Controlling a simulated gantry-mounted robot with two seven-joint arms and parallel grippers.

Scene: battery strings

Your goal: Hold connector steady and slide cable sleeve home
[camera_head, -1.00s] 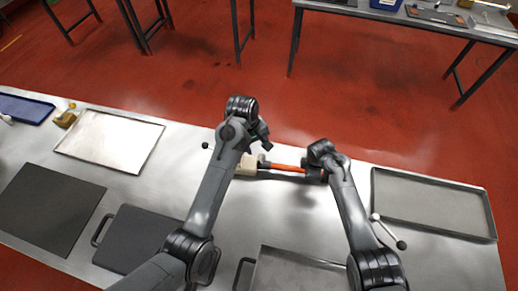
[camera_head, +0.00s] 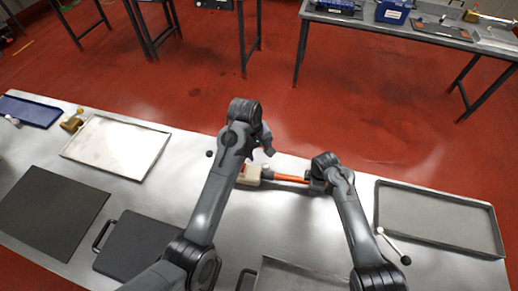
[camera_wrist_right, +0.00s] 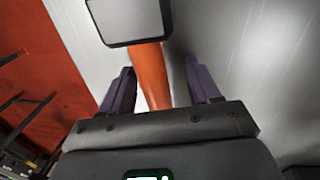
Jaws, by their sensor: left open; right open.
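A beige connector (camera_head: 250,175) lies on the metal table in the head view, partly hidden behind my left arm. An orange cable (camera_head: 290,178) runs from its right side toward my right gripper (camera_head: 318,182). My left gripper (camera_head: 266,147) is open just above and behind the connector; whether it touches is unclear. In the right wrist view, the orange cable (camera_wrist_right: 151,75) passes between the spread purple fingers of my open right gripper (camera_wrist_right: 160,82). A grey, dark-rimmed block (camera_wrist_right: 128,20) crosses the cable beyond the fingertips. The sleeve cannot be told apart clearly.
An empty grey tray (camera_head: 440,216) lies at right, with a white-and-dark rod (camera_head: 393,245) beside it. A light tray (camera_head: 115,147), dark mat (camera_head: 48,212) and dark handled board (camera_head: 135,245) lie at left. A blue tray (camera_head: 28,111) sits far left.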

